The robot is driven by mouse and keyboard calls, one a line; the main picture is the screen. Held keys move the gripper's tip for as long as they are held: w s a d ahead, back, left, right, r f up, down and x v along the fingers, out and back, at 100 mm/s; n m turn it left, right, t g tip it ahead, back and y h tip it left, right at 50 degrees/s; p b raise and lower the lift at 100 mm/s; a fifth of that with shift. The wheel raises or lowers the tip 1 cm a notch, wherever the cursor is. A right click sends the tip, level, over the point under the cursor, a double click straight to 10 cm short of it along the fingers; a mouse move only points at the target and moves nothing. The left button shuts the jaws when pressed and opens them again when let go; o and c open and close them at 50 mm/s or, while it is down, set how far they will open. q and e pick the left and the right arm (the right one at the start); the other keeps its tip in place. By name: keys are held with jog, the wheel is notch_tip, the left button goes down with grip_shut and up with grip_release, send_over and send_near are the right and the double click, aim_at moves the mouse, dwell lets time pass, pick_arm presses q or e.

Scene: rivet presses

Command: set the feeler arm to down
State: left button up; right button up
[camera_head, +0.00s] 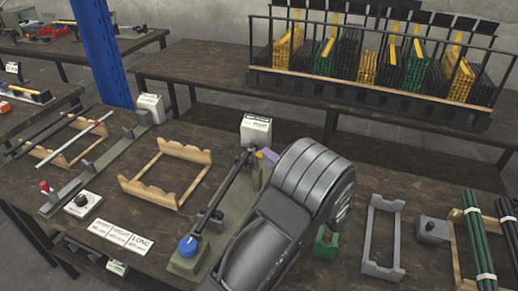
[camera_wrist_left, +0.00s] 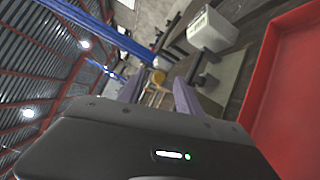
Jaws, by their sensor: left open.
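A long green-grey press base (camera_head: 228,222) lies on the near table, with a blue knob (camera_head: 188,245) at its near end. A white labelled box (camera_head: 256,130) stands at its far end. A dark slanting bar (camera_head: 225,188) runs along the base and may be the feeler arm; I cannot tell for sure. My left gripper (camera_head: 267,156) is at the far end of the base, mostly hidden behind my grey wrist. In the left wrist view, its lavender fingers (camera_wrist_left: 158,90) stand apart with nothing seen gripped, and the white box stands beyond. My right gripper is out of view.
A wooden cradle (camera_head: 165,172) lies left of the base, and a grey cradle (camera_head: 383,235) lies right. A green bracket (camera_head: 325,243) stands beside my arm. Another base with a red knob (camera_head: 44,186) is further left. A red tray (camera_wrist_left: 283,105) shows at the wrist view's right.

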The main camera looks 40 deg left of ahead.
pick_arm(q)
jog(key=x, duration=0.6)
jog(key=shift+a, duration=0.3)
jog(key=shift+w, duration=0.1)
jog(key=shift+c, duration=0.5)
jog(key=c, duration=0.8)
jog(key=shift+f, duration=0.1)
